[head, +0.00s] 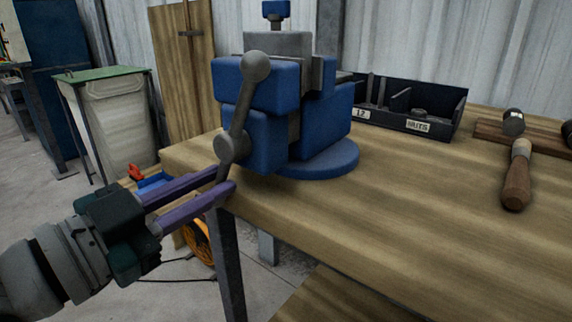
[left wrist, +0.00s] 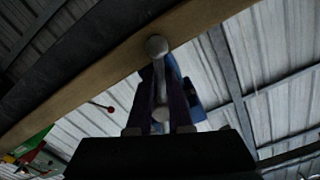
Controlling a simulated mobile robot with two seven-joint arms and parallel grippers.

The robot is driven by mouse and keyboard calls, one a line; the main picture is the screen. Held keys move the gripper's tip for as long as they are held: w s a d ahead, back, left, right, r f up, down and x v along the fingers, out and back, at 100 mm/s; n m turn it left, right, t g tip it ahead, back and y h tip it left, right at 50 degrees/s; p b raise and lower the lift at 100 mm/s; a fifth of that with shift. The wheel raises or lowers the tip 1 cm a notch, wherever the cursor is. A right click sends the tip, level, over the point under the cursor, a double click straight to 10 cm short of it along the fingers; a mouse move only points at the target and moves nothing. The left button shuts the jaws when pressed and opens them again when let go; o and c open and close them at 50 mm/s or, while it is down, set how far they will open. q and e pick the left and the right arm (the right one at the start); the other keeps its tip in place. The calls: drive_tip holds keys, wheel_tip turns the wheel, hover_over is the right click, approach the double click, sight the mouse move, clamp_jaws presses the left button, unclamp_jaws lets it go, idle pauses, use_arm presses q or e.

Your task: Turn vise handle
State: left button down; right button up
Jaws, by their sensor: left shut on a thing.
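The blue vise (head: 265,120) is mounted on its round base near the left corner of the wooden bench. Its grey handle (head: 243,105) is a bar through a hub on the vise's front, tilted, with a ball at its upper end. My left gripper (head: 226,178) reaches in from the left, and its purple fingers are shut on the handle's lower part, below the hub. The fingers hide the handle's lower end in the head view. In the left wrist view the fingers (left wrist: 161,105) stand on both sides of the handle, and a grey ball (left wrist: 157,46) shows beyond them. My right gripper is not in view.
The wooden bench (head: 400,205) extends right of the vise, mostly clear in the middle. A dark divided bin (head: 440,128) stands behind, and a wooden-handled hammer (head: 517,180) lies at right. A green-topped cabinet (head: 108,120) stands on the floor at left.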

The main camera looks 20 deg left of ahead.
use_arm(q)
drive_tip(key=shift+a+r+m, duration=0.1)
drive_tip(key=shift+r+m, duration=0.15)
drive_tip(key=shift+m, duration=0.15)
drive_tip(key=c, duration=0.8)
unclamp_jaws()
drive_tip(key=shift+f, duration=0.1)
drive_tip(key=p+v, duration=0.1)
drive_tip(key=v, duration=0.9)
drive_tip(key=shift+p, duration=0.4)
